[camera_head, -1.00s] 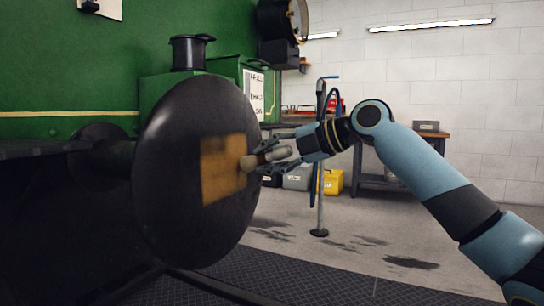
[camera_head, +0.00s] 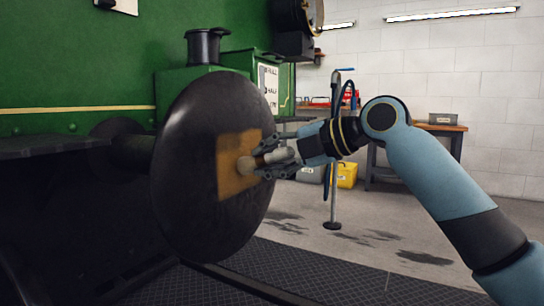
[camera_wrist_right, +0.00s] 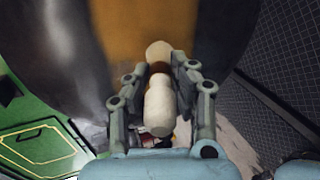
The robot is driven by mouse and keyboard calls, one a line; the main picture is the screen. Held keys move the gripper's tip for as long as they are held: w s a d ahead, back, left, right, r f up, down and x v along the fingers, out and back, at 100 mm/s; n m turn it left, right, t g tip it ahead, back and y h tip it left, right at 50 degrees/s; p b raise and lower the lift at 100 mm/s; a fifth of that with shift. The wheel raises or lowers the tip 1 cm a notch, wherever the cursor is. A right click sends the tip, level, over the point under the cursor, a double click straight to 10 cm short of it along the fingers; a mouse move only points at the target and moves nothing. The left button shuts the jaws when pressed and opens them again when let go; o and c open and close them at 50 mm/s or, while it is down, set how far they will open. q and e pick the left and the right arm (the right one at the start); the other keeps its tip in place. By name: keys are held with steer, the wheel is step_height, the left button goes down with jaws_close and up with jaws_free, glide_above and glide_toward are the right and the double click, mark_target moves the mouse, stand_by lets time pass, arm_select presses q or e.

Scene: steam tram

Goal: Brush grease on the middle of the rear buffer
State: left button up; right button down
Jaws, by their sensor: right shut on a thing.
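The rear buffer is a large dark round disc (camera_head: 190,150) on the green tram's end, left of centre in the head view. A brownish-yellow grease patch (camera_head: 232,180) covers part of its middle. My right gripper (camera_head: 268,162) is shut on a pale brush (camera_wrist_right: 159,100) with a rounded tip. The tip (camera_head: 246,165) is at the patch and appears to touch it. In the wrist view the tip lies against the yellow band on the dark buffer face (camera_wrist_right: 225,30). My left gripper is not in view.
The green tram body (camera_head: 70,70) fills the left side. A stand with an upright pole (camera_head: 333,190) is behind my right arm. A yellow box (camera_head: 347,175) and a workbench (camera_head: 455,140) stand farther back. The floor to the right is open, with dark stains.

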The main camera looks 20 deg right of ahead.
steer(key=shift+s+a+r+p, duration=1.2)
steer(key=shift+s+a, duration=1)
steer(key=shift+a, duration=0.6)
steer(key=shift+w+d+f+b, duration=0.1)
steer(key=shift+w+d+b, duration=0.1)
steer(key=shift+w+d, duration=0.7)
steer(key=shift+w+d+f+b, duration=0.1)
steer(key=shift+w+d+b, duration=0.15)
steer(key=shift+w+d, duration=0.65)
steer(key=shift+w+d+f+b, duration=0.15)
steer(key=shift+w+d, duration=0.4)
steer(key=shift+d, duration=0.7)
arm_select(q)
steer(key=shift+b, duration=0.7)
arm_select(e)
steer(key=shift+w+d, duration=1.3)
steer(key=shift+d, duration=0.25)
steer(key=shift+w+d+r, duration=1.05)
steer(key=shift+d, duration=0.35)
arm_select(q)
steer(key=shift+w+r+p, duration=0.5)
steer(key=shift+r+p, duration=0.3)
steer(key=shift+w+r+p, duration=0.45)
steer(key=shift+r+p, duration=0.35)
arm_select(e)
steer(key=s+a, duration=0.9)
steer(key=a, duration=0.3)
steer(key=shift+s, duration=0.25)
